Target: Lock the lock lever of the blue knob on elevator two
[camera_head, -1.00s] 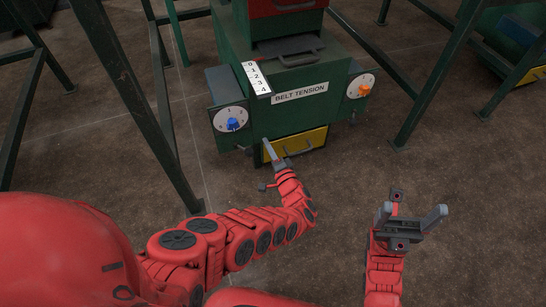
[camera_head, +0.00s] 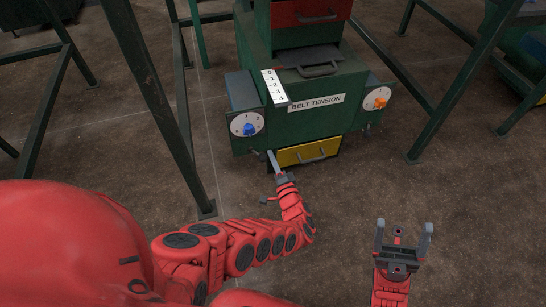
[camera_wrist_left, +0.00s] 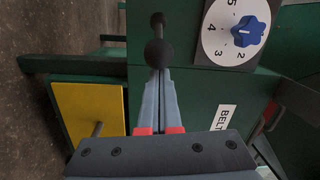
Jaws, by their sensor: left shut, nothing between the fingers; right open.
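The blue knob (camera_head: 249,129) sits on a white numbered dial at the left side of the green belt tension machine (camera_head: 300,122). It also shows at the upper right of the left wrist view (camera_wrist_left: 248,31). A dark lever with ball ends (camera_wrist_left: 158,52), beside the dial, looks like the lock lever. My left gripper (camera_head: 270,155) is shut and empty, below and right of the blue knob. In the left wrist view its fingertips (camera_wrist_left: 159,72) point at the lever's near ball; I cannot tell whether they touch. My right gripper (camera_head: 403,235) is open and empty, low on the right.
An orange knob (camera_head: 380,103) is on the machine's right dial. A yellow drawer (camera_head: 310,151) with a handle is just right of my left gripper. Dark green frame legs (camera_head: 160,100) stand on both sides. The brown floor in front is clear.

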